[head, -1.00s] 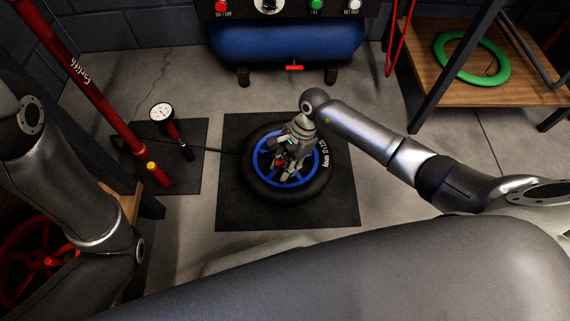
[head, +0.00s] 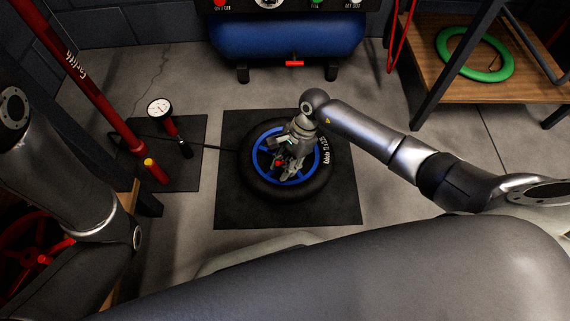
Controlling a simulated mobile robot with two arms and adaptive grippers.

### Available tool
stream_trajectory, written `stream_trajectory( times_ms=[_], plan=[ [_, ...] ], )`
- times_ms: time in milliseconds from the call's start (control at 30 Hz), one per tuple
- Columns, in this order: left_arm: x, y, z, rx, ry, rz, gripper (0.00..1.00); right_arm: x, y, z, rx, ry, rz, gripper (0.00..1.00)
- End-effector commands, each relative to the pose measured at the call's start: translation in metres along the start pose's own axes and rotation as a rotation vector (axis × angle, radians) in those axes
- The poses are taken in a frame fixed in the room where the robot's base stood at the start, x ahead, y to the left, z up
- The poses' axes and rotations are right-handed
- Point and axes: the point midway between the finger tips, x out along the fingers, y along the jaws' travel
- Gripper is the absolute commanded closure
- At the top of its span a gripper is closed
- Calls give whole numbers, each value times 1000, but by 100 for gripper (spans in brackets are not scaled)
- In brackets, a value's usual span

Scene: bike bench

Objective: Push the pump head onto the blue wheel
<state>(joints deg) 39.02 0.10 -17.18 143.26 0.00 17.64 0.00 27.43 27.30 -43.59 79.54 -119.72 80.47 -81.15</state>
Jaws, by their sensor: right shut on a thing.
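The blue wheel (head: 302,178) with its black tyre lies flat on a black mat (head: 240,216) on the floor. My right gripper (head: 285,168) reaches down over the wheel's middle and is shut on the pump head (head: 279,163), of which a small red part shows among the fingers. The gripper hides most of the pump head, and I cannot tell whether it is seated on the valve. A dark hose (head: 215,148) runs from the pump side to the wheel. My left arm is at the left edge; its gripper is out of view.
A blue compressor tank (head: 288,38) stands behind. A green ring (head: 487,68) lies on a wooden shelf at right. Floor around the mat is clear.

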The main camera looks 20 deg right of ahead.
Motion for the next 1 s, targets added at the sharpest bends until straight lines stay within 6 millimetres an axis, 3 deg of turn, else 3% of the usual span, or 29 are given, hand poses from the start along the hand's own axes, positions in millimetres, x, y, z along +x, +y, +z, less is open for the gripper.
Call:
stream_trajectory(
  times_ms=[33,233,600,767,1000],
  plan=[
    [0,0,-1,0,2,0,60,1,0,0,0,0,-1,71],
    [2,0,-1,0,7,1,60,0,0,0,0,0,-1,47],
    [1,0,0,0,5,-2,60,-4,0,-1,-1,1,-1,47],
    [1,0,0,0,5,0,60,-28,-1,-1,-3,4,-3,47],
    [1,0,0,0,4,1,60,-80,-1,-1,-2,4,-3,47]
  ],
)
